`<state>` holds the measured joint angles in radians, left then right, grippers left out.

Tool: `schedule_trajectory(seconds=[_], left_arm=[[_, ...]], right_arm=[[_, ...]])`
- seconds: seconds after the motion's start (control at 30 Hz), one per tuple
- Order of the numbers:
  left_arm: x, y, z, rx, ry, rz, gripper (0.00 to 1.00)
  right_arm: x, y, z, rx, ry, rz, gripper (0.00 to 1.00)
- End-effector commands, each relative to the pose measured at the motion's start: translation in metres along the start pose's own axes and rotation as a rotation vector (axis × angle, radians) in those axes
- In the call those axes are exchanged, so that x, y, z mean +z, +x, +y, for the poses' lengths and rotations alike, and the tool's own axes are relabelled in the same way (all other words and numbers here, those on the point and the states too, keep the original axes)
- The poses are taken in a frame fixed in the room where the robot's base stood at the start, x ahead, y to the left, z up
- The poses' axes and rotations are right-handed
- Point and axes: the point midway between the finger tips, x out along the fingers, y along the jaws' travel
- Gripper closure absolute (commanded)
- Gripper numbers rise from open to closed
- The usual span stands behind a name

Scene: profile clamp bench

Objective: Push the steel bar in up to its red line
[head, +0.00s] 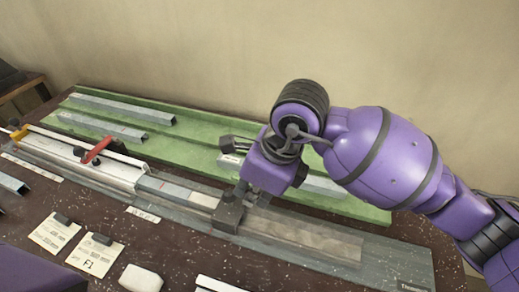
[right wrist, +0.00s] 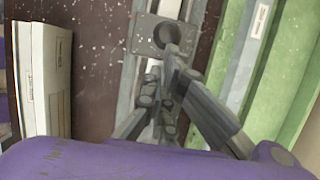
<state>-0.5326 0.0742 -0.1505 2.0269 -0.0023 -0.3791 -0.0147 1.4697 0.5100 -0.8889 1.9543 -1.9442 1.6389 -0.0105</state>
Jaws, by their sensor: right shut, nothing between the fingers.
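The steel bar (head: 173,191) lies in the long grey channel of the clamp fixture. My left gripper is out of view.
A green tray (head: 190,130) behind the fixture holds several grey profiles (head: 105,126). Two paper cards (head: 95,254) with dark clips and a white block (head: 141,278) lie in front. The channel (head: 310,236) right of the block is empty.

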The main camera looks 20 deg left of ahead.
Motion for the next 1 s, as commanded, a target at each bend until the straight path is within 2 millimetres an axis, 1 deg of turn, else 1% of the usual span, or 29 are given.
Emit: schedule_trajectory(seconds=[0.03, 0.77, 1.0], left_arm=[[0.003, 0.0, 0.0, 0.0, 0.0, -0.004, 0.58], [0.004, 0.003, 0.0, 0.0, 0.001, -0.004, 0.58], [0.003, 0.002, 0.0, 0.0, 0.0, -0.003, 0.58]], right_arm=[[0.001, 0.007, 0.004, 0.012, -0.002, 0.01, 1.0], [0.053, 0.024, 0.004, 0.012, -0.002, 0.01, 1.0], [0.052, 0.024, 0.004, 0.012, -0.001, 0.011, 1.0]])
